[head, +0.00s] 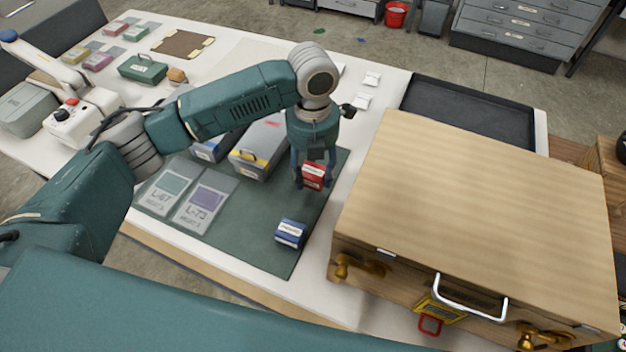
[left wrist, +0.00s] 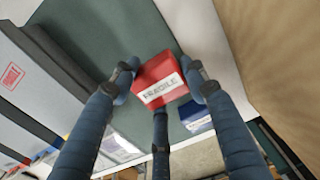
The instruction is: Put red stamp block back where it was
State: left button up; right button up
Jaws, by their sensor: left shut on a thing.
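The red stamp block (head: 313,176) has a white label and is held between the fingers of my left gripper (head: 313,172). In the left wrist view the red stamp block (left wrist: 159,79) shows its label reading FRAGILE, with the fingers (left wrist: 162,85) closed on its sides. It is over the right part of the green mat (head: 262,237); I cannot tell whether it touches the mat. A blue stamp block (head: 291,233) with a white label sits on the mat nearer to me, and also shows in the left wrist view (left wrist: 195,114). My right gripper is not in view.
A large wooden case (head: 490,190) with a metal handle stands close on the right. Grey boxes (head: 258,150) stand on the mat behind and left of the gripper. Two label cards, L-67 (head: 166,190) and L-73 (head: 205,202), lie at left. A black tray (head: 470,108) is behind the case.

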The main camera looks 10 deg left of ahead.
aim_at(313, 193)
pick_arm(q)
notch_tip(313, 193, down, 4)
jog(key=shift+r+p, duration=0.1)
jog(key=shift+p, duration=0.35)
jog(key=shift+f, duration=0.4)
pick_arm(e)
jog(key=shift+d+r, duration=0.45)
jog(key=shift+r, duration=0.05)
pick_arm(q)
jog(key=shift+f, duration=0.15)
jog(key=o, duration=0.9)
